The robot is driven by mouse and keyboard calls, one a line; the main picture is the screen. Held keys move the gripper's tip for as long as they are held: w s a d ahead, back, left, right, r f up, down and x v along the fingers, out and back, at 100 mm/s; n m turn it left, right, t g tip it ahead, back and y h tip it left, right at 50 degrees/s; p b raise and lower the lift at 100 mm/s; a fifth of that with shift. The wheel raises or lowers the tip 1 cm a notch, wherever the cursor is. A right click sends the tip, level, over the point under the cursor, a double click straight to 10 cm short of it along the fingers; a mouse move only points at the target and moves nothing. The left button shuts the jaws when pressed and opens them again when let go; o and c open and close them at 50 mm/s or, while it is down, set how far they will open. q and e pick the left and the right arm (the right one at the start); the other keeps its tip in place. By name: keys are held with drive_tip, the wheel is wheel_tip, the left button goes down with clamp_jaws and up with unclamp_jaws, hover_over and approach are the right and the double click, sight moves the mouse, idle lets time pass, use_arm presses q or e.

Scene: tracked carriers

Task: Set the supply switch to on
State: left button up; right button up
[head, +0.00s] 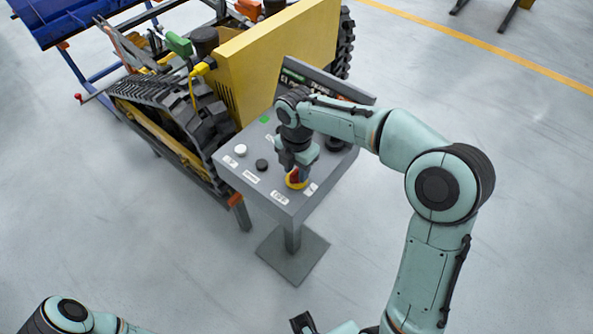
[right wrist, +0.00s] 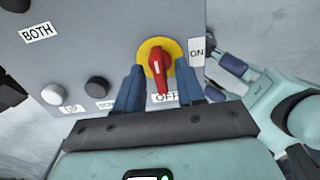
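The supply switch is a red handle on a yellow round plate (head: 292,184) at the near corner of the grey control panel. In the right wrist view the red handle (right wrist: 161,72) points down at the OFF label (right wrist: 167,97). The ON label (right wrist: 197,51) is to its right. My right gripper (right wrist: 158,92) is open, its two blue fingers on either side of the handle; I cannot tell whether they touch it. In the head view my right gripper (head: 297,170) partly covers the switch. My left gripper (right wrist: 222,78) looks open and empty, beyond the panel's right edge.
The panel (head: 240,172) stands on a pedestal and carries a white button (head: 241,150), a black button (head: 262,165) and a green button (head: 265,118). A tracked carrier (head: 160,115) with a yellow upright plate stands close behind and left.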

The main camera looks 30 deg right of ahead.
drive_tip(key=shift+f, duration=0.5)
drive_tip(key=shift+c, duration=0.3)
clamp_jaws()
